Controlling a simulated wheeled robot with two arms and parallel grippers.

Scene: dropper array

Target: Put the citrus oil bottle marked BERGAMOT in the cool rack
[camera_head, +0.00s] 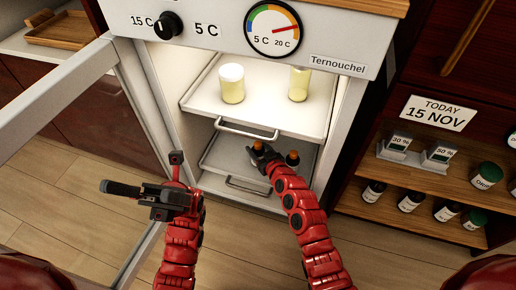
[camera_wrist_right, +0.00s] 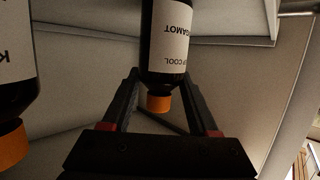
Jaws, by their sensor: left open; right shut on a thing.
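The BERGAMOT bottle (camera_wrist_right: 169,45) is dark with an orange cap and a white label; "GAMOT" and "P COOL" read upside down in the right wrist view. My right gripper (camera_head: 261,151) is inside the open cooler, over its lower pull-out rack (camera_head: 222,160), shut on this bottle. In the head view only its orange cap (camera_head: 257,145) shows; whether its base touches the rack is hidden. A second orange-capped bottle (camera_head: 292,158) stands just right of the gripper; a neighbouring bottle also shows in the wrist view (camera_wrist_right: 14,70). My left gripper (camera_head: 141,174) is open and empty before the cooler.
The cooler door (camera_head: 75,115) stands open at left. The upper rack (camera_head: 262,107) holds two pale yellow containers (camera_head: 231,84). A knob (camera_head: 166,25) and a dial (camera_head: 273,28) sit above. Wooden shelves (camera_head: 349,208) with dark bottles stand at right, under a "TODAY 15 NOV" sign (camera_head: 438,113).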

